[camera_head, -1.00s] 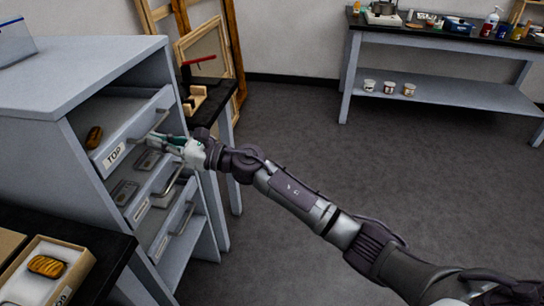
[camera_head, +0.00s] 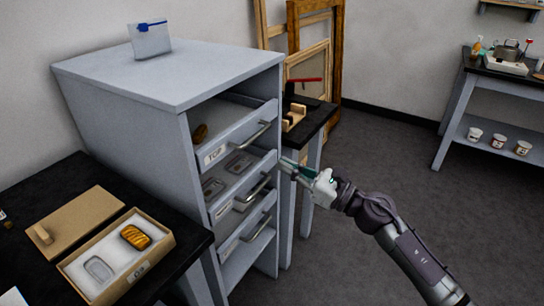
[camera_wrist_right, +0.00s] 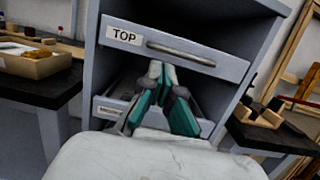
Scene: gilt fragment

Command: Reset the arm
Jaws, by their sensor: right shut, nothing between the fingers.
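My right gripper (camera_head: 290,168) is shut and empty, just in front of the grey drawer cabinet (camera_head: 95,110), at its right front edge in the head view. In the right wrist view the gripper (camera_wrist_right: 157,72) points at the cabinet, with its tips just below the handle of the top drawer (camera_wrist_right: 120,36). I cannot tell whether it touches the cabinet. My left gripper is not in view.
An open box (camera_head: 165,252) with a gilt piece (camera_head: 135,237) and a grey piece (camera_head: 98,268) stands on the black table at left, beside a tan lid (camera_head: 85,215). Wooden frames (camera_head: 310,50) lean on the wall behind a side table (camera_head: 318,118).

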